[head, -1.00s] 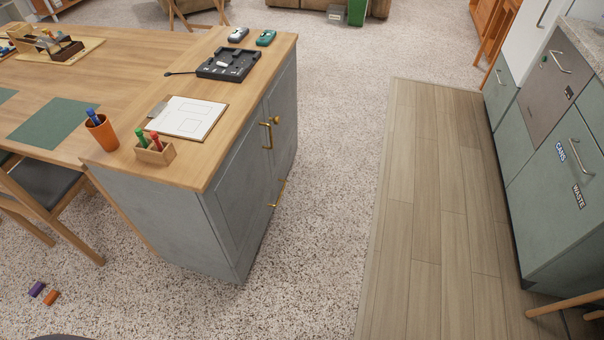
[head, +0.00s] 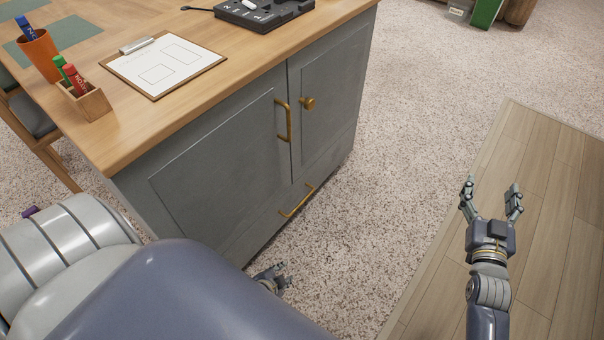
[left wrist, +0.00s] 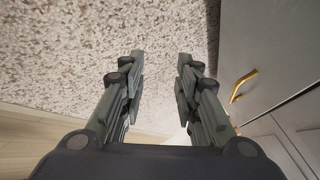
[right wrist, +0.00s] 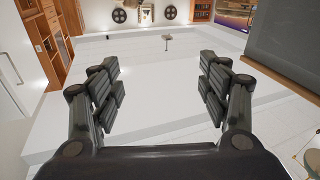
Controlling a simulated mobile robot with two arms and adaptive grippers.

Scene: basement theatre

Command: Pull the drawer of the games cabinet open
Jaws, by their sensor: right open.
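The games cabinet (head: 215,160) is grey with a wooden top. Its low drawer front has a slanted-looking brass bar handle (head: 297,201) and looks closed. My right gripper (head: 491,190) is open and empty, away from the cabinet.
On the top are a clipboard (head: 165,64), a black game tray (head: 262,12), a small wooden marker holder (head: 85,102) and an orange cup (head: 40,55). Speckled floor (head: 400,170) in front of the cabinet is clear, with wooden flooring to the right.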

